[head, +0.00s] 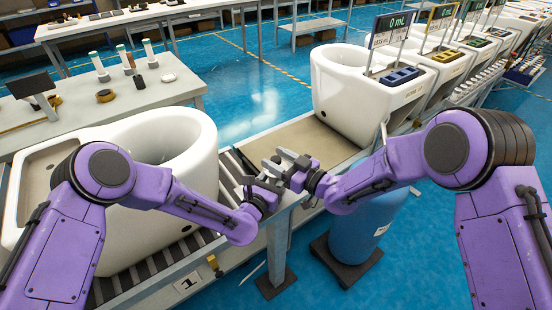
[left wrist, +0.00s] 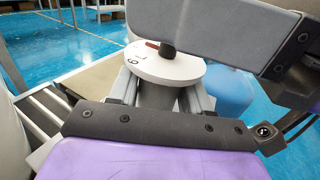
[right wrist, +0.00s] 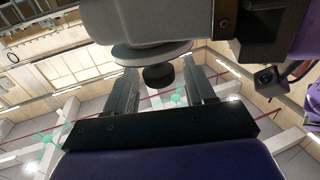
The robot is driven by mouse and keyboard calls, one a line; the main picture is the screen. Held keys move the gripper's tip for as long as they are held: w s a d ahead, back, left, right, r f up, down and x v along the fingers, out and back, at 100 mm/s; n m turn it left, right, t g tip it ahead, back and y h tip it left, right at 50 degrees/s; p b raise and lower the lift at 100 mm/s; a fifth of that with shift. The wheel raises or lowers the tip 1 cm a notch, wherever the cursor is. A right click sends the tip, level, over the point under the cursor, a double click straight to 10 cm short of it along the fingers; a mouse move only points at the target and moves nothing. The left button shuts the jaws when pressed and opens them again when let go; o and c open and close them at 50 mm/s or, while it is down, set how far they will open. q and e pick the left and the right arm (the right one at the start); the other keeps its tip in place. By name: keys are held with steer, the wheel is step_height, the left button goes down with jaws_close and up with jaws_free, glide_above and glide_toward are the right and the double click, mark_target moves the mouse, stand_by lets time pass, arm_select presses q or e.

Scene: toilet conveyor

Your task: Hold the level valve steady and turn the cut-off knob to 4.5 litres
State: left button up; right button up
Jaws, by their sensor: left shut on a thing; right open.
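The level valve is a grey cylinder (left wrist: 158,96) topped by a white numbered dial (left wrist: 148,66). My left gripper (head: 266,186) is shut on the cylinder, one finger on each side in the left wrist view. A small black cut-off knob (left wrist: 168,48) with a red pointer (left wrist: 152,44) stands on the dial. In the right wrist view the knob (right wrist: 158,76) shows between the fingers of my right gripper (right wrist: 160,88), with gaps on both sides. That gripper is open. Much of the valve is hidden in the head view, and I cannot read the pointer's setting.
A white toilet (head: 165,145) stands on the roller conveyor at left. A blue drum (head: 362,230) stands below my right arm.

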steer(key=v, duration=1.1)
steer(key=shift+s+d+r, duration=0.1)
steer(key=shift+s+d, duration=0.05)
arm_select(q)
steer(key=o, duration=1.2)
steer(key=shift+o, duration=0.2)
steer(key=shift+s, duration=0.1)
